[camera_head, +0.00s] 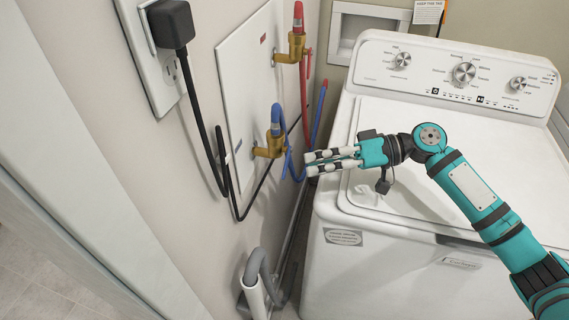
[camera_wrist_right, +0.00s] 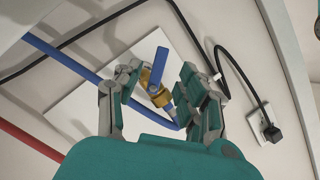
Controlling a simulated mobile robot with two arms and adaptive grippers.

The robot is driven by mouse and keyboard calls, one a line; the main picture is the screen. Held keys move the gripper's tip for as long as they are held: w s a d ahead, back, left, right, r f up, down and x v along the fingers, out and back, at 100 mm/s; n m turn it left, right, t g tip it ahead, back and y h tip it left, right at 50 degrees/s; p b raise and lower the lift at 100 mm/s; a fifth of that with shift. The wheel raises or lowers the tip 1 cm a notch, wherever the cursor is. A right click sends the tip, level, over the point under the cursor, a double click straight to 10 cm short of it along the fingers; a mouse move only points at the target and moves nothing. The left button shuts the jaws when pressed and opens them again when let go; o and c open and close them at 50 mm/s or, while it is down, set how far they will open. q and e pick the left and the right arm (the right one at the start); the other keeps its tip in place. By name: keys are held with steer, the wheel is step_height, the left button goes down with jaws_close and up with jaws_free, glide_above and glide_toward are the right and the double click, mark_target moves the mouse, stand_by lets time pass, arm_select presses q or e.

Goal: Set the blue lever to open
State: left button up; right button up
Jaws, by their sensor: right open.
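The blue lever (camera_head: 275,116) sits on a brass valve (camera_head: 268,146) on the white wall panel (camera_head: 240,95) and points upward in the head view. In the right wrist view the blue lever (camera_wrist_right: 158,68) and the brass valve (camera_wrist_right: 154,88) appear between my fingers. My right gripper (camera_head: 308,163) is open, just right of the valve in the head view, with its fingers pointing at the wall. I cannot tell whether a finger touches the lever; in the wrist view my gripper (camera_wrist_right: 158,80) shows a gap between its fingers. My left gripper is not in view.
A red lever (camera_head: 298,18) on another brass valve is above. Blue and red hoses run beside the valves. A black plug (camera_head: 170,24) and its cord hang left of the panel. A white washer (camera_head: 400,240) stands under my right arm. A grey hose (camera_head: 257,268) is below.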

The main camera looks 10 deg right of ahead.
mark_target(286, 171)
steer(key=p+x, duration=0.1)
steer(key=x, duration=0.5)
steer(key=shift+a+f+p, duration=0.15)
steer(key=shift+a+p, duration=0.15)
steer(key=shift+a, duration=0.25)
steer(key=c, duration=0.8)
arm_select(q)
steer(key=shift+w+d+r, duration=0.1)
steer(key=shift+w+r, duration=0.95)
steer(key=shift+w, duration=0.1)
arm_select(e)
jaws_close()
